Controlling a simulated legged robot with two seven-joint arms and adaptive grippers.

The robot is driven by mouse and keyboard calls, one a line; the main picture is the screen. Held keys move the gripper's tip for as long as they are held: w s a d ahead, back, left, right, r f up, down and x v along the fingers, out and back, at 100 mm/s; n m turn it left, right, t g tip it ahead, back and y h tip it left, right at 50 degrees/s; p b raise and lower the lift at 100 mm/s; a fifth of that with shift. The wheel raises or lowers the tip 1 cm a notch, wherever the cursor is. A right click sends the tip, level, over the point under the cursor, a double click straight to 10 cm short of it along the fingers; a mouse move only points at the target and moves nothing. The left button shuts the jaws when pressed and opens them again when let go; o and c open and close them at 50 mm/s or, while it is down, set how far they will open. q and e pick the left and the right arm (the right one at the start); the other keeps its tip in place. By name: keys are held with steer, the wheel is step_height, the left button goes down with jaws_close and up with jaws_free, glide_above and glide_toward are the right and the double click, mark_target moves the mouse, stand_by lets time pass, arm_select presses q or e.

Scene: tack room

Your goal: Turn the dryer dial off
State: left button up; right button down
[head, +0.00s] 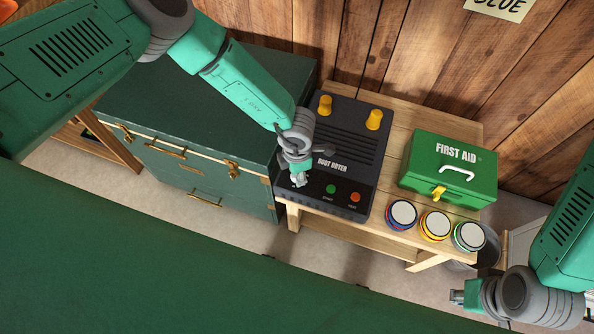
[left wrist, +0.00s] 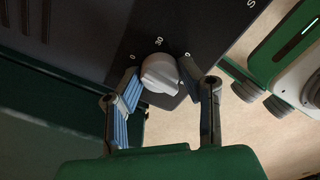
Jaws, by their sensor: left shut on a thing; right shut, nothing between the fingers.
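The black boot dryer (head: 345,150) stands on the wooden bench, with its control panel along the front edge. Its light grey dial (left wrist: 160,73) sits between the fingers of my left gripper (left wrist: 160,88) in the left wrist view. My left gripper (head: 296,172) is at the panel's left end in the head view, shut on the dial, mostly covering it there. The panel marks 0, 30 and another partly hidden number ending in 0 surround the dial. Which mark it points to is unclear. My right gripper (head: 458,297) is shut and empty at the lower right, away from the dryer.
A green button (head: 331,189) and a red button (head: 355,197) sit right of the dial. A green first aid box (head: 448,165) and three round tins (head: 435,226) stand on the bench's right. A green trunk (head: 190,130) stands close on the left.

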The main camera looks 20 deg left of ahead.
arm_select(q)
steer(key=shift+w+n, duration=0.15)
steer(key=shift+n, duration=0.25)
steer(key=o, duration=1.1)
step_height(320, 180, up, 12)
steer(key=shift+d+f, duration=0.1)
